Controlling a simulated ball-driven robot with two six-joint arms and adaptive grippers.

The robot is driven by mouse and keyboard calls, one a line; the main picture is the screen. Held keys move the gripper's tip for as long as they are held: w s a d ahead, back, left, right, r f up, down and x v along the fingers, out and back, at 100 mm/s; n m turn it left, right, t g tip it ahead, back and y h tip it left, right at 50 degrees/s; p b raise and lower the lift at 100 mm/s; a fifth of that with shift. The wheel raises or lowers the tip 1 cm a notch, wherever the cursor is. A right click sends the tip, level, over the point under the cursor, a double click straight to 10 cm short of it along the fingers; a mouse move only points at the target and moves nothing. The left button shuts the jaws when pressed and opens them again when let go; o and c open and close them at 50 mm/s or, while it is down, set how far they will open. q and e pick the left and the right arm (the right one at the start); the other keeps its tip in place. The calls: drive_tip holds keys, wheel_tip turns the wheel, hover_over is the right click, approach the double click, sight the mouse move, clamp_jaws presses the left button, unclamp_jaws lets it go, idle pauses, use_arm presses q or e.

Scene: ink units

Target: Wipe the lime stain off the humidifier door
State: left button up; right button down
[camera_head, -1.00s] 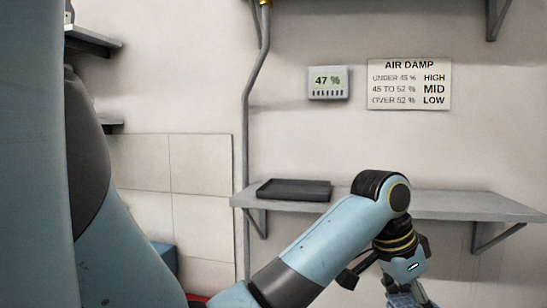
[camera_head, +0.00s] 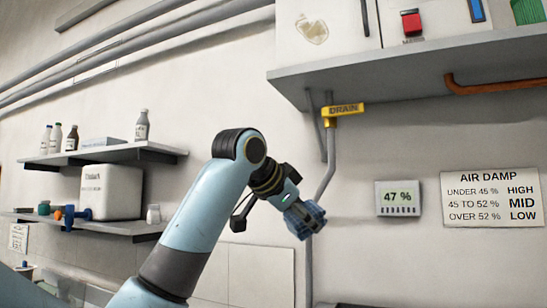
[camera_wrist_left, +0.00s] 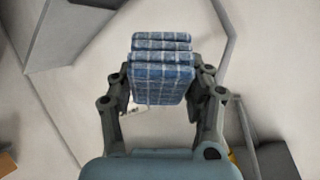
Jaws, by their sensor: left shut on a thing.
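The lime stain (camera_head: 312,30) is a beige, ring-like patch on the white humidifier door (camera_head: 345,32), at the top of the head view. A dark handle (camera_head: 365,18) runs along the door's right side. My left gripper (camera_head: 301,214) is below the humidifier, well apart from the stain, in front of the wall. It is shut on a folded blue checked cloth (camera_head: 312,221). The left wrist view shows the cloth (camera_wrist_left: 160,68) held between both fingers of the gripper (camera_wrist_left: 163,88). My right gripper is not in view.
The humidifier stands on a grey shelf (camera_head: 420,75) whose front edge overhangs my left gripper. A red switch (camera_head: 411,22) is right of the door. Shelves with bottles (camera_head: 142,125) are at left.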

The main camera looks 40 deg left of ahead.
use_arm(q)
drive_tip(key=s+r+m+t+p, duration=0.1)
drive_tip(key=s+r+t+p, duration=0.25)
drive_tip(key=r, duration=1.05)
drive_tip(key=s+a+r+m+t+h+p, duration=0.1)
drive_tip(key=s+r+t+p, duration=0.2)
drive_tip(key=r, duration=1.2)
drive_tip(key=s+r+m+t+p, duration=0.1)
drive_tip(key=r+t+p, duration=0.3)
drive_tip(key=r, duration=1)
drive_tip(key=shift+g, duration=0.65)
drive_tip(key=w, duration=0.2)
drive_tip(key=w+a+p, duration=0.1)
drive_tip(key=w, duration=0.2)
drive_tip(key=shift+w+a+r, duration=0.2)
drive_tip(key=shift+w+a, duration=0.15)
drive_tip(key=shift+w, duration=0.35)
drive_tip(key=shift+w+a, duration=0.2)
drive_tip(key=shift+w, duration=0.35)
drive_tip(key=shift+d, duration=0.1)
